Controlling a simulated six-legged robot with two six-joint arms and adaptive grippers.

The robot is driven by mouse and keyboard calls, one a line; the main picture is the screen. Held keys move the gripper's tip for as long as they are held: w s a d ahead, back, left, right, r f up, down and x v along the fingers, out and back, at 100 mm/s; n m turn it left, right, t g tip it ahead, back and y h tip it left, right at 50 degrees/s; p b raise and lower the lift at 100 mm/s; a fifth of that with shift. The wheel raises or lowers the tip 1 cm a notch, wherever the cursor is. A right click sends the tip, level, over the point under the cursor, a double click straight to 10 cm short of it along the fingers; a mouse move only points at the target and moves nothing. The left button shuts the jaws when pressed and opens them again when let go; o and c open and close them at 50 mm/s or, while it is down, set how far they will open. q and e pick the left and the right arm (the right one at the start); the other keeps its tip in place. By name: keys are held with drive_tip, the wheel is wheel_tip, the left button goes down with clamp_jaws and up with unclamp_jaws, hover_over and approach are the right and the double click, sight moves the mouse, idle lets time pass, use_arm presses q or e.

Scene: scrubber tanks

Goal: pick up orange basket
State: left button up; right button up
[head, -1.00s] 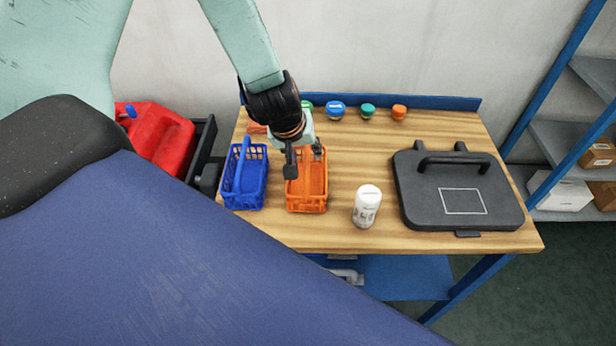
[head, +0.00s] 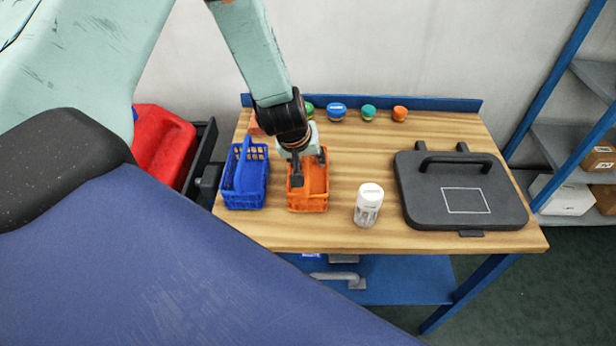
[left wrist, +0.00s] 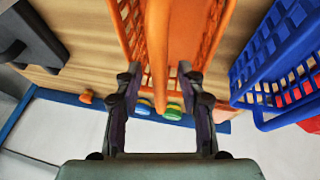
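The orange basket (head: 309,203) stands upright on the wooden table, just right of the blue basket (head: 244,190). My left gripper (head: 309,170) is over the orange basket, pointing down, and hides part of its far end and handle. In the left wrist view the two fingers (left wrist: 159,78) are spread apart, one on each side of the orange basket's central handle (left wrist: 160,45). There is a gap between the fingers and the handle. My right gripper does not show in any view.
A white bottle (head: 368,205) stands right of the orange basket. A dark case (head: 460,190) lies farther right. Several small coloured lids, one of them blue (head: 337,111), line the back edge. A red canister (head: 163,148) is left of the table.

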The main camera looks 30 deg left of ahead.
use_arm(q)
drive_tip(key=shift+w+a+f, duration=0.15)
drive_tip(key=shift+w+f, duration=0.05)
drive_tip(key=shift+f, duration=0.15)
drive_tip(key=shift+s+d+r, duration=0.15)
drive_tip(key=shift+d+r, duration=0.05)
drive_tip(key=shift+c, duration=0.5)
drive_tip(key=shift+a+f, duration=0.15)
drive_tip(key=shift+a, duration=0.05)
drive_tip(key=c, duration=0.6)
clamp_jaws()
drive_tip(key=shift+d, duration=0.15)
